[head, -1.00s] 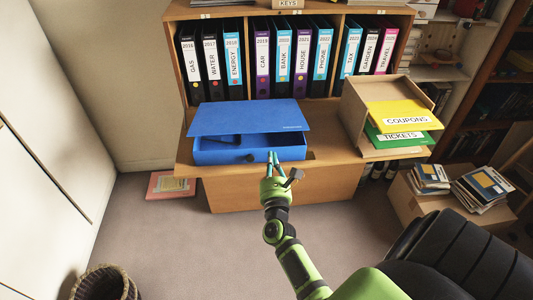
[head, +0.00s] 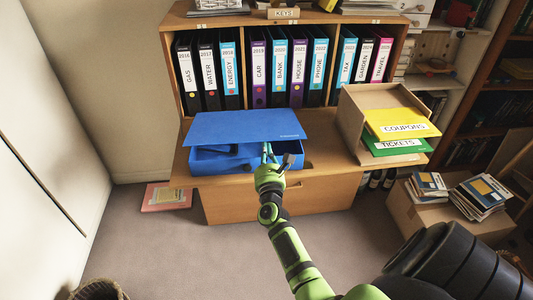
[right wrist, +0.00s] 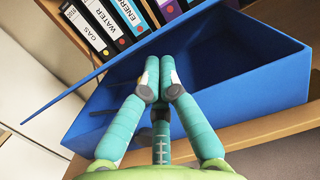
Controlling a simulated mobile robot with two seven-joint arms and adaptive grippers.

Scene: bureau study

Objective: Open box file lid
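The blue box file (head: 215,164) lies on the wooden desk with its lid (head: 245,126) raised partway, tilted above the tray. A dark gap shows between lid and tray, and a round dark finger hole is on the front. My right gripper (head: 267,151) is at the front right part of the box, its tips by the lid's front edge. In the right wrist view the fingertips (right wrist: 159,75) are together with nothing seen between them. The lid (right wrist: 92,88) slants off to the left there, and the open tray (right wrist: 235,100) is beyond and right. Exact contact with the lid cannot be told.
A wooden letter tray with yellow and green folders (head: 400,125) stands right of the box. Labelled binders (head: 230,75) fill the shelf behind. A cardboard box (head: 425,215) with booklets and a black chair (head: 460,265) are at lower right.

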